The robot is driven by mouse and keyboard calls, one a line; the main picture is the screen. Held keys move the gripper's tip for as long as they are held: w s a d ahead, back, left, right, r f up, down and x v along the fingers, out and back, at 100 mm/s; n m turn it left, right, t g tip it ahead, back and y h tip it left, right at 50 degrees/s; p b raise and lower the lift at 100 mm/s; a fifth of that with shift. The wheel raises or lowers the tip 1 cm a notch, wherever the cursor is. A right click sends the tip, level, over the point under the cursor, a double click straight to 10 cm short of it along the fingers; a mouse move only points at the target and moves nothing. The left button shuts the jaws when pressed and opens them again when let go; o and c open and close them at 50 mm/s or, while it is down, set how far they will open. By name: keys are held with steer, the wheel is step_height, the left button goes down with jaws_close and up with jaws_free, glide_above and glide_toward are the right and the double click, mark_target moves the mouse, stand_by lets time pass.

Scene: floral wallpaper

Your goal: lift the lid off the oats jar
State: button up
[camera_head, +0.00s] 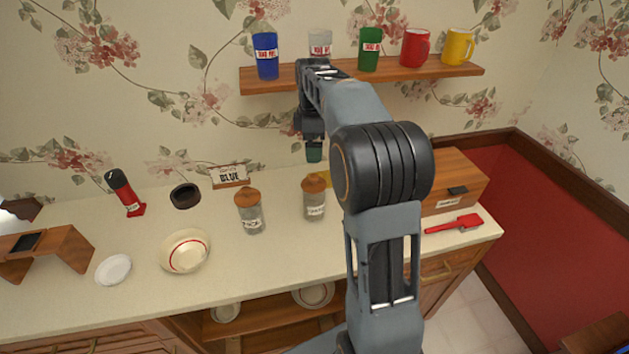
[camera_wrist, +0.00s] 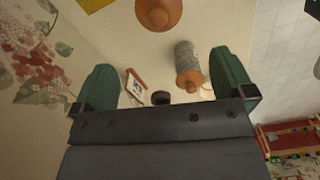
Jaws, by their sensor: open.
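Two grey jars with orange-brown lids stand upright on the counter. The left jar (camera_head: 250,218) and the right jar (camera_head: 315,208) both have white labels, too small to read surely, so I cannot tell which holds oats. The right jar's lid (camera_head: 314,184) sits on it and shows at the top of the wrist view (camera_wrist: 158,12). The left jar's lid (camera_head: 247,197) is also on; that jar lies right of centre in the wrist view (camera_wrist: 188,65). My gripper (camera_head: 314,153) is above the right jar, apart from its lid. Its green fingers (camera_wrist: 163,60) are spread and empty.
A sign (camera_head: 229,175), a dark bowl (camera_head: 185,196), a cream bowl (camera_head: 184,251) and a red-black bottle (camera_head: 125,193) stand to the left. A wooden box (camera_head: 455,180) and red brush (camera_head: 454,224) lie right. A shelf (camera_head: 290,79) with several cups hangs behind my arm.

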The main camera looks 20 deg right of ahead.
mark_target(315, 176)
step_height(315, 176, down, 8)
steer(key=shift+d+r, duration=0.15)
steer(key=shift+r, duration=0.05)
steer(key=shift+f+p, duration=0.85)
steer(key=shift+f, duration=1.75)
steer(key=shift+s, duration=0.1)
steer(key=c, duration=1.1)
